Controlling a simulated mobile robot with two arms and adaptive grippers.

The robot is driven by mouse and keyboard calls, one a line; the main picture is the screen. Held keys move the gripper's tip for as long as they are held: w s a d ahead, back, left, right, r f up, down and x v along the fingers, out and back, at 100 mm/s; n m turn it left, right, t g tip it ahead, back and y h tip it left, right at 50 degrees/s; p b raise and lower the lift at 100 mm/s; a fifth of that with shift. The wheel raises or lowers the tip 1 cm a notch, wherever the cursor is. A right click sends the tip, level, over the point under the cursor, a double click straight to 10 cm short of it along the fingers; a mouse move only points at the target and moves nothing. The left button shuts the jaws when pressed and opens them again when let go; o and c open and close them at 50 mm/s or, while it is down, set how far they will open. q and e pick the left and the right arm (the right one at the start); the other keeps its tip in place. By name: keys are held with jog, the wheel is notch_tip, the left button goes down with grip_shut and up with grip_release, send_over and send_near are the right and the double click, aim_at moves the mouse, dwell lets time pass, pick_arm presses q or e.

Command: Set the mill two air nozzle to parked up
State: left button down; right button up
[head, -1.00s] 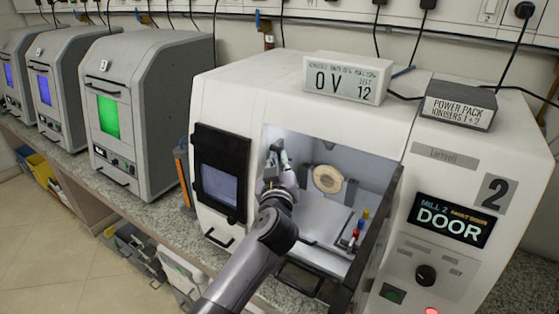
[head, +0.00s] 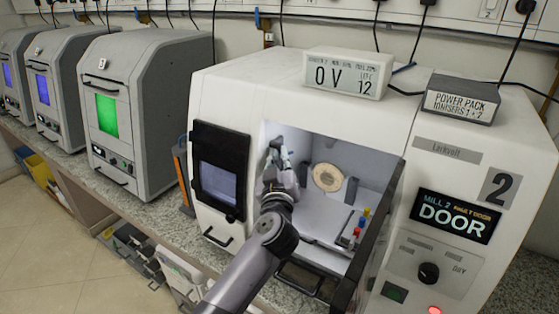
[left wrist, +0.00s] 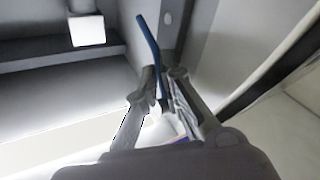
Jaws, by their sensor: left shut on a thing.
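Mill two (head: 430,150) is the white machine marked 2, with its chamber open at the front. My left gripper (head: 277,148) is inside the chamber, near its upper left. In the left wrist view, my left gripper (left wrist: 166,76) is closed around a thin blue tube-like part, which looks like the air nozzle (left wrist: 148,42). Its upper end sticks out past the fingertips and leans to the left beside a grey upright. Its lower end is hidden between the fingers. The nozzle cannot be made out clearly in the head view. My right gripper is not in view.
A round cream blank (head: 327,177) sits on the chamber's back wall. Small coloured tools (head: 360,222) stand at the chamber's right. A dark-edged door (head: 375,240) borders the opening on the right. The display (head: 452,217) reads DOOR, and a red lamp glows below.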

pick_arm(q)
jog(key=shift+f, duration=0.1)
jog(key=c, duration=2)
grip_release()
jog(key=shift+s, duration=0.15)
jog(key=s, duration=0.4)
jog(key=s+a, duration=0.1)
jog(key=s, duration=0.2)
jog(key=s+f, duration=0.1)
jog(key=s, duration=0.3)
jog(key=shift+s+a+f, duration=0.1)
jog(key=shift+s+a, duration=0.1)
jog(key=shift+s, duration=0.15)
